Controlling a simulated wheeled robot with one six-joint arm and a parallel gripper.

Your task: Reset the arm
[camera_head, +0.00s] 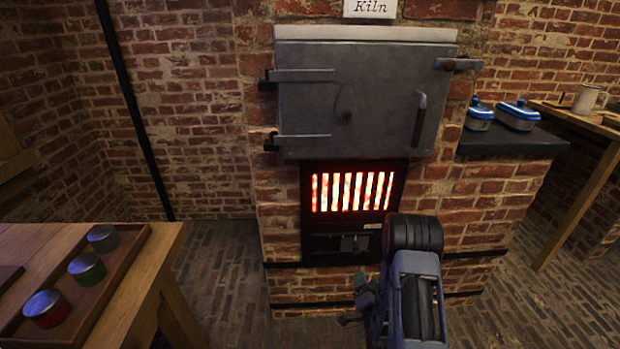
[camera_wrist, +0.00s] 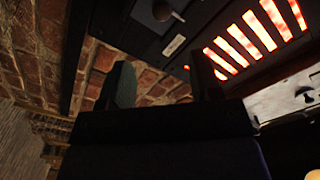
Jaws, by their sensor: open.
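My arm reaches forward and low in front of the brick kiln (camera_head: 364,97), seen at the bottom centre of the head view. My gripper (camera_head: 358,300) is small and partly hidden by my own arm there, below the glowing grate. In the wrist view my gripper (camera_wrist: 165,82) shows two dark fingers standing apart, with brick between them and nothing held. The glowing kiln grate (camera_head: 352,192) also shows tilted at the upper right of the wrist view (camera_wrist: 245,45).
The kiln's grey door is closed above the grate. A wooden table (camera_head: 150,285) at left bears a tray (camera_head: 120,268) with several lidded jars (camera_head: 87,269). Blue-lidded containers (camera_head: 515,115) stand on a dark ledge (camera_head: 510,143) at right. Floor is open between table and kiln.

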